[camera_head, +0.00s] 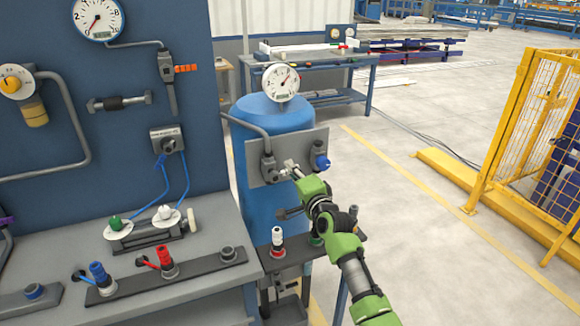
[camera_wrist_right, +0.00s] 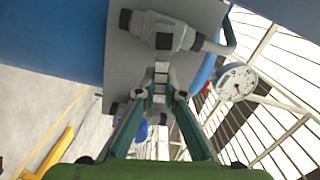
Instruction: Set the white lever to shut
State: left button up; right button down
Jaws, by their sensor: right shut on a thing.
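My right gripper (camera_head: 292,170) reaches from the lower right to the grey plate (camera_head: 302,143) on the front of the blue tank (camera_head: 262,208). It is shut on the white lever of the grey valve (camera_head: 269,168) at the plate's left side. In the right wrist view the fingers (camera_wrist_right: 161,85) close on the pale lever (camera_wrist_right: 162,67), just below the dark square valve body (camera_wrist_right: 164,40). The fingers hide part of the lever, so its exact angle is hard to tell. My left gripper is not in view.
A blue knob (camera_head: 321,161) sits right of the gripper on the same plate. A gauge (camera_head: 281,82) stands above the tank; it also shows in the wrist view (camera_wrist_right: 237,82). A bench (camera_head: 215,275) with valves is at left. Floor to the right is free up to a yellow fence (camera_head: 520,130).

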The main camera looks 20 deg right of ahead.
jog(key=shift+d+f+m, duration=0.1)
jog(key=shift+f+m, duration=0.55)
jog(key=shift+m, duration=0.55)
jog(key=c, duration=2.1)
grip_release()
jog(key=s, duration=1.2)
jog(key=shift+d, duration=0.2)
